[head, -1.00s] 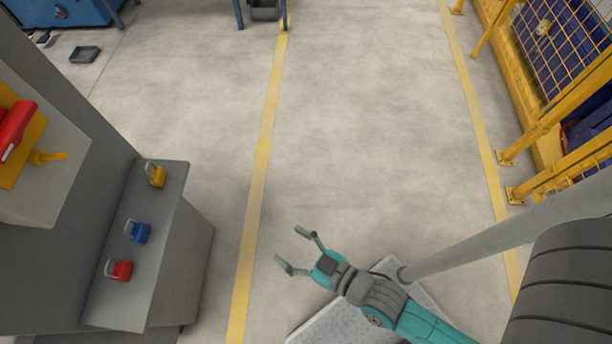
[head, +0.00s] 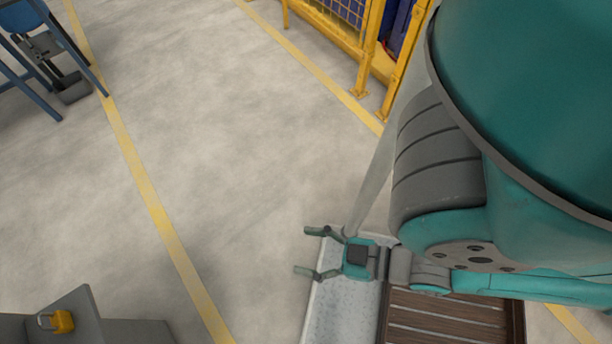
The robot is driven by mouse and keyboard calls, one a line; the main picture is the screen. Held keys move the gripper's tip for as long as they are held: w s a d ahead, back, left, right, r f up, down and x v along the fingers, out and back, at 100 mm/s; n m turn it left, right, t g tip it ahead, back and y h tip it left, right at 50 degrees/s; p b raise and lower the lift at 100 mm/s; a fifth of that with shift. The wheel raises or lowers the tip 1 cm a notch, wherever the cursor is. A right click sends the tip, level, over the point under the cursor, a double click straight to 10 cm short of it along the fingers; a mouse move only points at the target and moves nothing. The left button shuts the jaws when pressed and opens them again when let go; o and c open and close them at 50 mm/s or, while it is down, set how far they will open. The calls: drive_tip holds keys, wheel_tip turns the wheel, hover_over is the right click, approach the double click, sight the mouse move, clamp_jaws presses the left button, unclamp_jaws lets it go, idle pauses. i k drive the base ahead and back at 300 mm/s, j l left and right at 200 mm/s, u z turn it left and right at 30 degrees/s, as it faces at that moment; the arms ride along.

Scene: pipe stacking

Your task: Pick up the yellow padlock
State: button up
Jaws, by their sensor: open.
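The yellow padlock (head: 63,321) sits on a grey ledge (head: 84,306) at the bottom left of the head view, with its silver shackle toward the left. My gripper (head: 308,251) is open and empty, its two fingers pointing left. It is well to the right of the padlock and apart from it, over my own base. The red and blue padlocks are out of view.
A yellow floor line (head: 150,198) runs between the ledge and my gripper. A yellow fence (head: 362,50) stands at the top right. A blue-legged table (head: 66,35) stands at the top left, with a dark bin (head: 74,88) by its legs. The grey floor (head: 240,120) between is clear.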

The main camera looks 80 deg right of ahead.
sight(61, 321)
drive_tip(key=i+l, duration=0.3)
drive_tip(key=l, duration=0.15)
drive_tip(key=i+l, duration=0.3)
drive_tip(key=l, duration=0.15)
